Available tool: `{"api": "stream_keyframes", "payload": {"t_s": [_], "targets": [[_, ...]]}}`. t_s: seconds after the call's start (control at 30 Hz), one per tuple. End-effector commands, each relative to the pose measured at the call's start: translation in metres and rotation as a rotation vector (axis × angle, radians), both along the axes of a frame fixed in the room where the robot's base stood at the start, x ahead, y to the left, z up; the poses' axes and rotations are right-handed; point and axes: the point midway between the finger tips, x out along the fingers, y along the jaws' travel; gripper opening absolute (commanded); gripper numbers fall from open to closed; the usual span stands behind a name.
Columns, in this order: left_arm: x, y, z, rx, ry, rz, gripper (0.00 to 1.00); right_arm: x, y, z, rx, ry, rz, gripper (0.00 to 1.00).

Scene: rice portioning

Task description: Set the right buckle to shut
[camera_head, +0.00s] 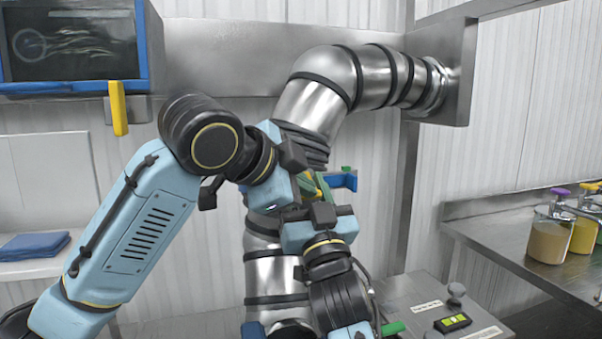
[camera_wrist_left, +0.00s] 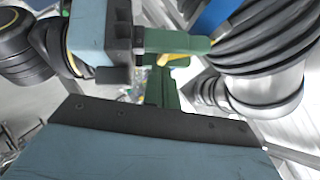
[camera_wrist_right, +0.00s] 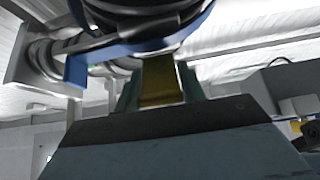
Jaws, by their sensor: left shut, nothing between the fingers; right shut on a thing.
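The right buckle shows in the right wrist view as a yellow lever (camera_wrist_right: 160,82) below a blue band (camera_wrist_right: 135,50) around the pipe. My right gripper's green fingers (camera_wrist_right: 160,95) are shut on that lever, one on each side. In the left wrist view, a small piece of the yellow lever (camera_wrist_left: 178,61) shows beside the right gripper's fingers (camera_wrist_left: 178,42). My left gripper (camera_wrist_left: 162,90) is shut and empty, very close to the right one. In the head view, the left gripper (camera_head: 309,186) and right gripper (camera_head: 319,193) crowd together before the pipe and mostly hide the buckle.
A silver pipe (camera_head: 325,100) with black ribbed sections bends to the wall at right. A blue-framed box (camera_head: 145,45) with a yellow lever (camera_head: 118,108) hangs at upper left. A steel counter (camera_head: 490,225) with sauce jars (camera_head: 550,238) stands right. A control panel (camera_head: 425,305) is at lower right.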

Motion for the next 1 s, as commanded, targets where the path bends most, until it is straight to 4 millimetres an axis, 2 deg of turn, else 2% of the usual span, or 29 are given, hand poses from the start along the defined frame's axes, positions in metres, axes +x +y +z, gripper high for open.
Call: {"api": "stream_keyframes", "payload": {"t_s": [0.43, 0.6, 0.83, 0.87, 1.0], "targets": [[0.004, 0.001, -0.004, 0.002, -0.004, 0.001, 0.00, -0.001, 0.000, 0.002, 0.001, -0.004, 0.000, 0.00], [0.010, 0.003, -0.015, 0.013, -0.051, 0.003, 0.00, -0.001, 0.000, 0.002, -0.001, -0.004, 0.000, 0.00], [0.012, 0.004, -0.019, 0.018, -0.050, 0.007, 0.00, -0.002, 0.001, 0.003, 0.000, -0.009, 0.002, 0.00], [0.012, 0.004, -0.019, 0.019, -0.050, 0.008, 0.00, -0.002, 0.001, 0.003, 0.000, -0.009, 0.002, 0.41], [0.012, 0.004, -0.018, 0.019, -0.052, 0.007, 0.00, -0.002, 0.001, 0.003, 0.000, -0.009, 0.002, 0.60]]}}
